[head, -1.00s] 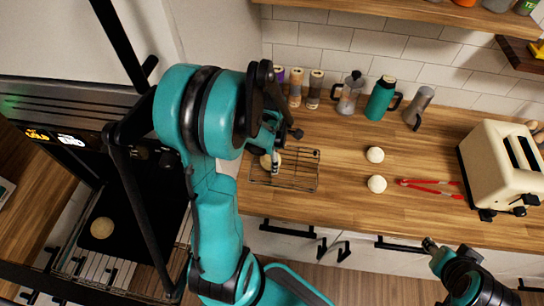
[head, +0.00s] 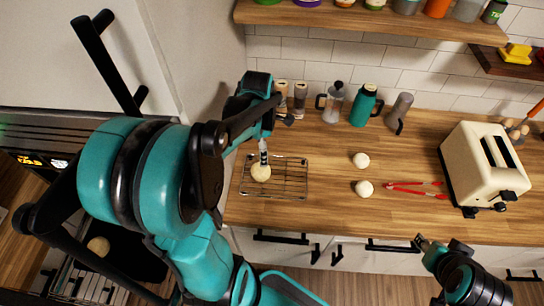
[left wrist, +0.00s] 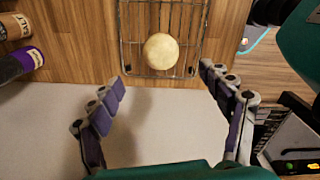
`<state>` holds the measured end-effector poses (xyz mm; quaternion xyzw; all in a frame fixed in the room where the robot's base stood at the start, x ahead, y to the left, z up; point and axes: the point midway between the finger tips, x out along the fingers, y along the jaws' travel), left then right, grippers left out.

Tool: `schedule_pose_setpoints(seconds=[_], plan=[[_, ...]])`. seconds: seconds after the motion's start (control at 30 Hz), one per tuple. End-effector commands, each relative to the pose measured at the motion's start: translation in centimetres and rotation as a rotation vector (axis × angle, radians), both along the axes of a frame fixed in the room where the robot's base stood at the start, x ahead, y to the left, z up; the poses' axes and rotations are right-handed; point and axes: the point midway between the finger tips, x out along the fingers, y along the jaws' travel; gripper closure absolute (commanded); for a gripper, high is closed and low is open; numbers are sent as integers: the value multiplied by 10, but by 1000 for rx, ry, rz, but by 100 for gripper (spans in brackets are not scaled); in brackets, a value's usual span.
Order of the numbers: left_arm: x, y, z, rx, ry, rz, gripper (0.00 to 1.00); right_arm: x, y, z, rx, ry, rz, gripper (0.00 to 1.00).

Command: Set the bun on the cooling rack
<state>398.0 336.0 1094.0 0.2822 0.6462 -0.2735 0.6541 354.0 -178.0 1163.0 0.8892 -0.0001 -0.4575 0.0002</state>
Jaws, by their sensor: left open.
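A pale round bun (head: 260,174) sits on the left part of the wire cooling rack (head: 289,187) on the wooden counter. In the left wrist view the bun (left wrist: 160,51) rests on the rack's wires (left wrist: 188,18), near the rack's edge. My left gripper (left wrist: 163,80) is open, its fingers spread and apart from the bun. In the head view the left gripper (head: 264,150) is just behind the bun, partly hidden by its own arm. My right gripper (head: 431,243) is at the counter's front edge, away from the rack; its jaw state is unclear.
Two more buns (head: 361,160) (head: 364,188) lie on the counter, beside red tongs (head: 412,188) and a cream toaster (head: 482,170). Another bun (head: 98,246) is on a dark tray at the left. A French press (head: 332,103), green flask (head: 364,106) and jars stand along the wall.

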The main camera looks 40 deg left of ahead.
Motion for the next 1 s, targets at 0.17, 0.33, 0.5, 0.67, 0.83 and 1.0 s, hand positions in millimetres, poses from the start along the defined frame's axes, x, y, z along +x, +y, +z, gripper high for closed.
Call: schedule_pose_setpoints(seconds=[0.17,0.33,0.5,0.67,0.83,1.0], plan=[[-3,-29,19,49,-78,-351,21,0,0,0,0,0,0,60],[-10,-67,40,155,-176,-852,21,0,0,0,0,0,0,60],[-21,-102,54,306,-250,-1349,21,0,0,0,0,0,0,60],[-33,-130,63,482,-291,-1781,21,0,0,0,0,0,0,60],[-41,-150,67,647,-299,-2096,21,0,0,0,0,0,0,60],[-44,-157,68,726,-294,-2225,21,0,0,0,0,0,0,60]])
